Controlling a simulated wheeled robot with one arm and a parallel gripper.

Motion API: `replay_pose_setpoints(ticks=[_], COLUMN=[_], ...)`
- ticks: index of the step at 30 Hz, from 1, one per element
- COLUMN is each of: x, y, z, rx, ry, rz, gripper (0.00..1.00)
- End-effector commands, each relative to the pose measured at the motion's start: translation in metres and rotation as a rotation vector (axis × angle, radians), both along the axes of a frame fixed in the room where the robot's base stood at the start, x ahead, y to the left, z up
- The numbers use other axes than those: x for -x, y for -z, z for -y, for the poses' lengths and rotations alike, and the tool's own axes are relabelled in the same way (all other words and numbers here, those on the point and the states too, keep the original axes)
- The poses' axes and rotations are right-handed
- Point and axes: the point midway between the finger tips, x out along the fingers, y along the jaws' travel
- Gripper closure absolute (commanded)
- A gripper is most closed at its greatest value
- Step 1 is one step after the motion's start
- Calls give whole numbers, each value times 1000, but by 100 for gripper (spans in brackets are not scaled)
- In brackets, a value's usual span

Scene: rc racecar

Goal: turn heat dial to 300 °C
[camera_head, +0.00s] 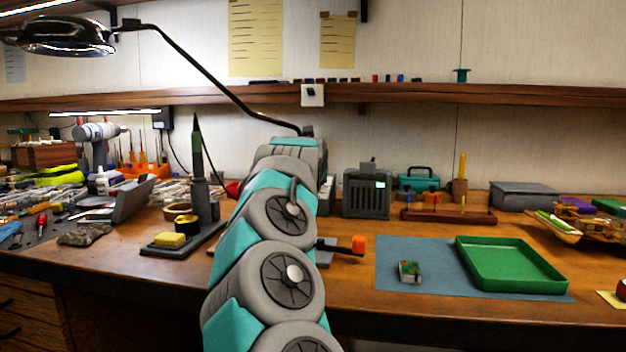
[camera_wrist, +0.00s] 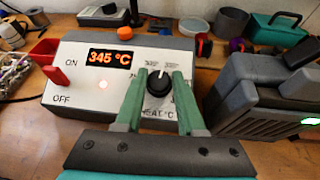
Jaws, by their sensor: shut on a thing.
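The heat dial (camera_wrist: 158,84) is a black round knob with a white pointer line on the sloped face of a grey-and-white station (camera_wrist: 75,93). The station's display (camera_wrist: 108,58) reads 345 °C in orange. A lit indicator glows below it. A red switch (camera_wrist: 52,76) stands at the left between the ON and OFF labels. My gripper (camera_wrist: 159,80) has its two green fingers closed on the dial from both sides. Some scale marks around the dial are covered by the fingers. In the head view my arm hides the station and the gripper.
A dark grey box with a green lit screen (camera_head: 367,194) stands close to the right of the station. A soldering iron stand (camera_head: 200,190) is to the left. A blue mat (camera_head: 400,249) with a green tray (camera_head: 509,283) and a small circuit part (camera_head: 409,271) lies right.

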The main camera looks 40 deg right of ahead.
Motion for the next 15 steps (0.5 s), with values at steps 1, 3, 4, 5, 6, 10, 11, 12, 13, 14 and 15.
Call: replay_pose_setpoints(ticks=[1, 3, 4, 5, 6, 10, 11, 12, 13, 14, 15], x=[0, 1, 1, 1, 1, 1, 1, 1, 1, 1, 1], y=[-1, 0, 1, 1, 1, 1, 1, 1, 1, 1, 1], z=[0, 1, 1, 1, 2, 3, 3, 4, 4, 3, 4], rx=[1, 10, 15, 19, 26, 51, 57, 66, 71, 77, 84], ry=[-23, -63, -81, -100, -127, -215, -236, -265, -287, -309, -338], rz=[-4, -18, -24, -29, -36, -62, -68, -76, -83, -90, -100], gripper=[100, 100, 100, 100, 100, 100, 100, 100, 100, 100, 100])
